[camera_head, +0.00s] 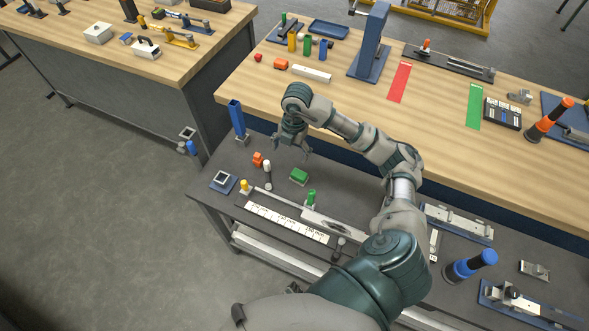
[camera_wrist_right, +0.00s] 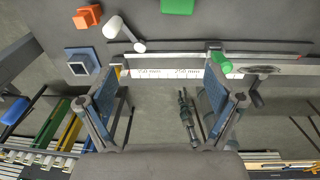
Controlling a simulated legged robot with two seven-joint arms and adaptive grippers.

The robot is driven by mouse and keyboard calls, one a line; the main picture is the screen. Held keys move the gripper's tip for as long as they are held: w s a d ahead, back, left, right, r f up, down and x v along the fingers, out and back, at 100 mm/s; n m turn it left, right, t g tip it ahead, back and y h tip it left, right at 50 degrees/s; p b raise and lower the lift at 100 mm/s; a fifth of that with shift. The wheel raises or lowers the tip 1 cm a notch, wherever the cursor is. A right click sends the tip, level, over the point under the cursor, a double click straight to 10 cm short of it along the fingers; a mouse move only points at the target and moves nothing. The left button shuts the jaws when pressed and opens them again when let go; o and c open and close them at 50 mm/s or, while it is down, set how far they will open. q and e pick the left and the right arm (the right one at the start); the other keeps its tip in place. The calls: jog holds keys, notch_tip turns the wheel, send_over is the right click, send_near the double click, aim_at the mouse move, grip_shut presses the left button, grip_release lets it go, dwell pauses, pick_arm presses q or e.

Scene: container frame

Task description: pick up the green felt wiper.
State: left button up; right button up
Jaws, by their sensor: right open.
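The green felt wiper (camera_head: 299,176) is a small green block lying on the dark lower bench top. In the right wrist view, the green wiper (camera_wrist_right: 178,6) shows only in part, cut off by the top edge. My right gripper (camera_head: 292,151) is above the dark bench, just behind the wiper in the head view, with its fingers pointing down. Its two fingers (camera_wrist_right: 160,102) are wide apart with nothing between them. The right gripper is apart from the wiper. My left gripper is not in view.
A scale rail (camera_head: 286,223) with a green knob (camera_head: 311,197) runs in front. The wooden bench (camera_head: 350,116) rises behind.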

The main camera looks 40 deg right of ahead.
jog(key=d+m+h, duration=0.1)
jog(key=d, duration=0.2)
send_over(299, 174)
jog(key=f, duration=1)
jog(key=shift+w+a+f+p, duration=0.1)
jog(key=shift+a+f+p, duration=0.05)
jog(key=shift+a+p, duration=0.25)
jog(key=f, duration=0.2)
jog(key=d+f, duration=0.1)
jog(key=f, duration=0.2)
jog(key=shift+d+f+p, duration=0.1)
jog(key=shift+d+p, duration=0.05)
jog(key=shift+p, duration=0.15)
jog(key=shift+f, duration=0.5)
jog(key=shift+a, duration=0.3)
jog(key=c, duration=0.3)
jog(key=shift+s, duration=0.2)
jog(key=c, duration=1)
